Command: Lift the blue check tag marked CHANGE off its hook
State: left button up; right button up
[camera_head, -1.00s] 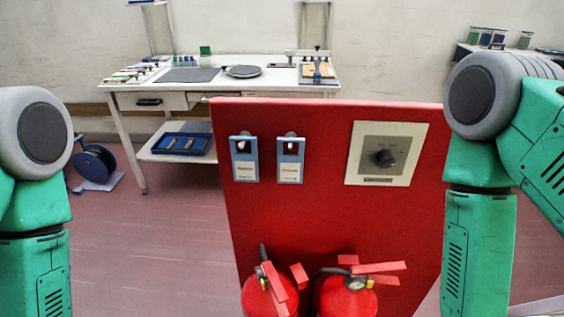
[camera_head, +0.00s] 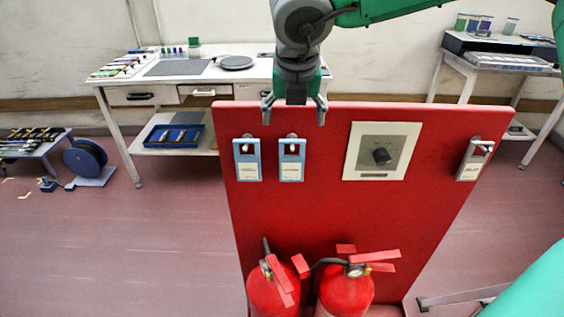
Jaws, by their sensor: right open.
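Two blue tags hang side by side on hooks on the red panel (camera_head: 310,215): a left one (camera_head: 248,172) and a right one (camera_head: 291,172). Each has a pale label, too small to read, so I cannot tell which says CHANGE. A third, grey-white tag (camera_head: 471,163) hangs on a hook at the panel's right edge. My right gripper (camera_head: 294,112) points down at the panel's top edge, fingers spread and empty. In the picture it is just above the right blue tag; I cannot judge its distance from the panel. My left gripper is out of view.
A dial on a pale plate (camera_head: 353,152) is on the panel between the blue and grey-white tags. Two fire extinguishers (camera_head: 272,292) (camera_head: 345,292) stand at its foot. A white workbench (camera_head: 115,85) stands behind, a cable reel (camera_head: 85,158) at left.

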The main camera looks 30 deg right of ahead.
aim_at(292, 146)
jog(key=x, duration=0.5)
jog(key=shift+w+f, duration=0.1)
jog(key=shift+f, duration=0.15)
jog(key=shift+w+a+f, duration=0.1)
jog(key=shift+w+f, duration=0.1)
jog(key=shift+f, duration=0.35)
jog(key=shift+d+x, duration=0.2)
jog(key=shift+x, duration=1.15)
jog(key=shift+d+x, duration=0.15)
jog(key=shift+x, duration=1.25)
jog(key=shift+s+a, duration=0.2)
jog(key=shift+a, duration=0.05)
jog(key=c, duration=1)
